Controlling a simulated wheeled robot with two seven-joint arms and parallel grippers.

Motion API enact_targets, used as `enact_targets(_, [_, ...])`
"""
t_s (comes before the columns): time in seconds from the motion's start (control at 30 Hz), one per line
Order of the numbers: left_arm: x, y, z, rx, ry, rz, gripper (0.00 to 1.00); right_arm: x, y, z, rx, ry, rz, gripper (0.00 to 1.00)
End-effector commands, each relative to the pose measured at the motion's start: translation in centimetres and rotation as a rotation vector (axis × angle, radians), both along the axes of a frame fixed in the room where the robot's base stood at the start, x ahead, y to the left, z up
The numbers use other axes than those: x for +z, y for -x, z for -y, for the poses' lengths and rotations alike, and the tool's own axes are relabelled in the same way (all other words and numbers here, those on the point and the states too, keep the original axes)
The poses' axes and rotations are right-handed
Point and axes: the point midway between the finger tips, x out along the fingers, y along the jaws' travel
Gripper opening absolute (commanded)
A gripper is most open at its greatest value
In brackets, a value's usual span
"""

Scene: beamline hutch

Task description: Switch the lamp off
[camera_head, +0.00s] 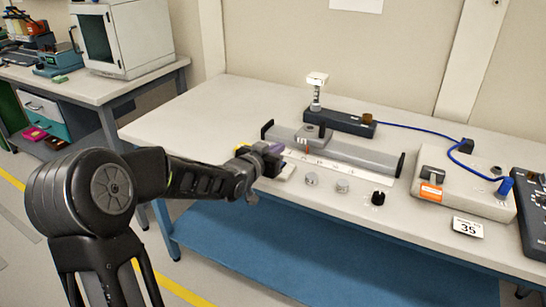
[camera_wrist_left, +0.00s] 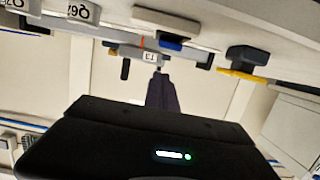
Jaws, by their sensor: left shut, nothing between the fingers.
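A small lamp-like head (camera_head: 317,79) with a pale, warm-looking top stands on a thin post above a dark base (camera_head: 340,122). A blue cable (camera_head: 425,129) runs from near the base to a beige box (camera_head: 462,190). The box carries a dark switch-like part (camera_head: 432,175) and an orange label (camera_head: 431,192). My left gripper (camera_head: 275,160), with purple fingers, is shut and empty near the left end of a grey rail, away from the box. The fingers (camera_wrist_left: 158,82) also show in the left wrist view. My right gripper is out of view.
The grey rail (camera_head: 360,154) lies along the bench (camera_head: 200,115). Small metal cylinders (camera_head: 312,178) and a black knob-like piece (camera_head: 378,197) stand before it. A tag reading 35 (camera_head: 467,227) and a dark panel (camera_head: 532,210) are at right. The bench's left part is clear.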

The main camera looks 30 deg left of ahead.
Motion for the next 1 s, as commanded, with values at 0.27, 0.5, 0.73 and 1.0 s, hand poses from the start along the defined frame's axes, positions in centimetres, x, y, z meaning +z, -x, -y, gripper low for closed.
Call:
enact_targets(0.27, [3.1,5.3,0.1,0.0,-0.003,0.004,0.0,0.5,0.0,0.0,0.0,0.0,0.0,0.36])
enact_targets(0.5, [4.5,8.4,0.2,0.001,-0.001,0.003,0.0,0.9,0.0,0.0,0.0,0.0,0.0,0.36])
enact_targets(0.73, [4.6,9.0,0.2,0.0,0.0,0.002,0.0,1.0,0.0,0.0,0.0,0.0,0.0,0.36])
enact_targets(1.0, [4.5,9.0,0.2,0.0,-0.001,0.002,0.0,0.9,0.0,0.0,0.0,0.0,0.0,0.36])
